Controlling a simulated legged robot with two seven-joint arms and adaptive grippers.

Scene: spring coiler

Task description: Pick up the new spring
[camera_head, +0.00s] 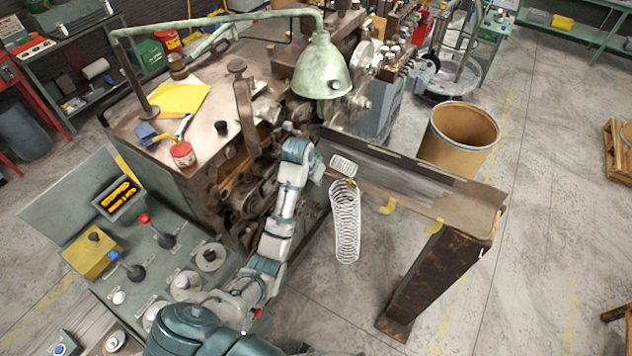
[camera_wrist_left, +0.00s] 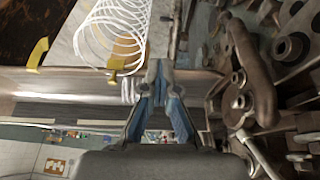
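A long white wire spring (camera_head: 345,225) hangs below the metal trough of the machine in the head view. A short white coil (camera_head: 343,165) lies on the trough just above it. In the left wrist view a large white spring (camera_wrist_left: 112,32) shows at the upper left, beside a yellow hook (camera_wrist_left: 116,66). My left gripper (camera_head: 297,130) is at the machine, left of the short coil and apart from the springs. In the left wrist view its fingertips (camera_wrist_left: 160,70) meet, with nothing seen between them. My right gripper is not in view.
The trough (camera_head: 400,178) runs right to a rusty leg, with yellow hooks (camera_head: 387,206) on its edge. A green lamp (camera_head: 322,68) hangs over the machine. A control panel (camera_head: 150,255) with levers stands at the left. A brown barrel (camera_head: 458,140) stands behind the trough.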

